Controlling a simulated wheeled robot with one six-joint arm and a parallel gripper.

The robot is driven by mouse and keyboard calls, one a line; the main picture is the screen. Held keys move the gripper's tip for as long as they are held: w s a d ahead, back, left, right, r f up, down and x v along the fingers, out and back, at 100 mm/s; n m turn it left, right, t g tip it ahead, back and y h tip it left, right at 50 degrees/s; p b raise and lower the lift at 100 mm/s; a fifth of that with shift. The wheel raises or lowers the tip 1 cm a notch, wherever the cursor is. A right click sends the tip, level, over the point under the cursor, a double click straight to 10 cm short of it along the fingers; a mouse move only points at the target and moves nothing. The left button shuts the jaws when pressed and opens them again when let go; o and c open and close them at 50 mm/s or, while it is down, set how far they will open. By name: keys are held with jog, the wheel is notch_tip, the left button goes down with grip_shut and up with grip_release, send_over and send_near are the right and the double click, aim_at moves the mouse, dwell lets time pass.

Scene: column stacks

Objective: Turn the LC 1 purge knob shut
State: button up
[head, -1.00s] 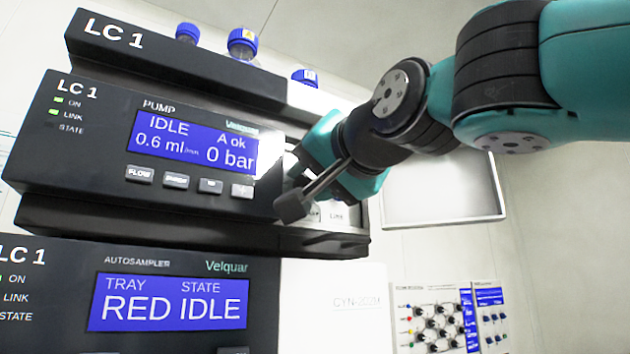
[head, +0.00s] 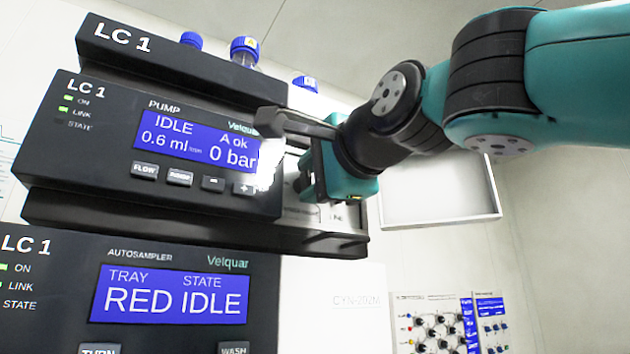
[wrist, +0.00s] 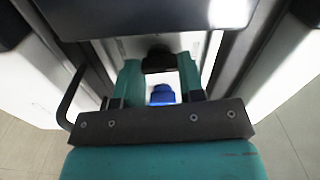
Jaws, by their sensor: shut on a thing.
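The LC 1 pump module (head: 60,140) stands above the autosampler in the head view; its display reads IDLE, 0.6 ml/min, A ok, 0 bar. The black purge knob (wrist: 158,59) shows in the wrist view between the teal fingers of my gripper (wrist: 159,75), which is shut on it. In the head view my gripper (head: 304,182) is at the right end of the pump front, and it mostly hides the knob. The knob's angle cannot be read.
The LC 1 autosampler (head: 40,335) is below, its display reading RED and IDLE. Blue-capped bottles (head: 244,50) stand on top of the stack. A blue thing (wrist: 162,95) lies beyond the fingers in the wrist view. A pale framed panel (head: 440,195) is behind my arm.

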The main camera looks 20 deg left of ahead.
jog(key=shift+m, duration=0.6)
jog(key=o, duration=0.7)
jog(key=shift+d, duration=0.1)
jog(key=shift+c, duration=0.2)
jog(key=b+v, duration=0.5)
jog(key=v, duration=1.2)
jog(key=shift+s+b, duration=0.2)
jog(key=shift+b, duration=0.2)
jog(key=shift+d+f, duration=0.1)
